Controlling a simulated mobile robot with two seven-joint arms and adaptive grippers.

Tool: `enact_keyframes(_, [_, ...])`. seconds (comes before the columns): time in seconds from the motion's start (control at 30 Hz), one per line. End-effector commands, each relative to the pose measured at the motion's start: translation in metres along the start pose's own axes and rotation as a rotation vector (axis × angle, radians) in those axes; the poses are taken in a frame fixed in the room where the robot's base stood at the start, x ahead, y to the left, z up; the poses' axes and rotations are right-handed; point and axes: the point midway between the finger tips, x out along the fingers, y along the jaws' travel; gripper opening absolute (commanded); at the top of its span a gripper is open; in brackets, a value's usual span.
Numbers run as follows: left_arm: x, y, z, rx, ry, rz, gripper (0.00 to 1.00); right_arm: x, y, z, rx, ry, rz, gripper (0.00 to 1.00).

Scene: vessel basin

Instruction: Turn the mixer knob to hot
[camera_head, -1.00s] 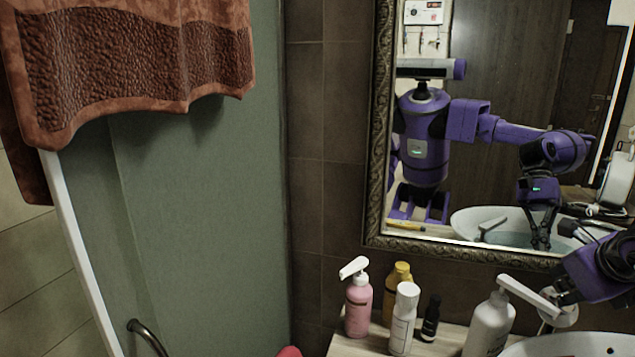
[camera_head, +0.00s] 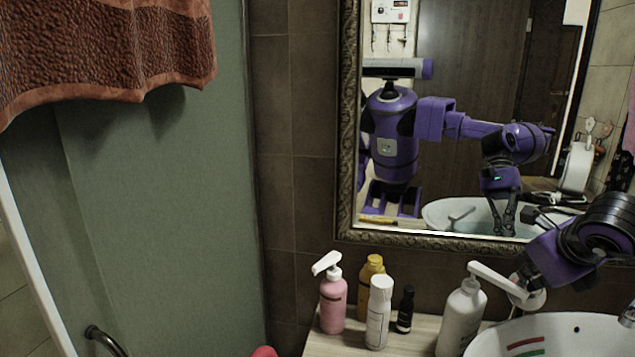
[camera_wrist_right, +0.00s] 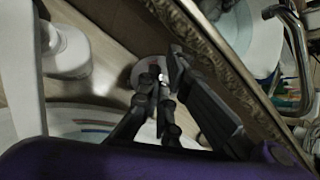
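A round pale metal disc on the wall, seemingly the mixer's knob or plate (camera_head: 535,300), shows at the basin's back edge in the head view. In the right wrist view the disc (camera_wrist_right: 147,70) is partly hidden behind my fingers. My right gripper (camera_head: 519,284) is at the disc, its dark fingers pointing at the wall. In the right wrist view the fingertips (camera_wrist_right: 162,68) have a small bright part between or behind them; I cannot tell whether they grip it. The knob's setting is not readable. My left gripper is not in view.
A white pump bottle (camera_head: 460,318) stands close to my right gripper, its long nozzle reaching toward it. A pink bottle (camera_head: 332,303), yellow bottle (camera_head: 370,280), white bottle (camera_head: 378,315) and black bottle (camera_head: 405,310) share the counter. The white basin (camera_head: 575,335) has coloured marks. A framed mirror (camera_head: 430,235) hangs behind.

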Motion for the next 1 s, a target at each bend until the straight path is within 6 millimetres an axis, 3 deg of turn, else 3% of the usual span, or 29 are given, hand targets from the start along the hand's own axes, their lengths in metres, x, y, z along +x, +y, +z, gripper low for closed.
enact_keyframes(0.03, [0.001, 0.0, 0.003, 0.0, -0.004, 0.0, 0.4, 0.008, 0.008, -0.01, 0.003, 0.018, 0.017, 0.0])
enact_keyframes(0.77, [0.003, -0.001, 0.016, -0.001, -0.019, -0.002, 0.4, 0.008, 0.01, -0.001, 0.003, 0.013, 0.019, 0.0])
enact_keyframes(1.0, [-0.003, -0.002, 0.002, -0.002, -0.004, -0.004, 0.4, -0.009, 0.007, 0.004, 0.003, 0.007, 0.015, 0.0])
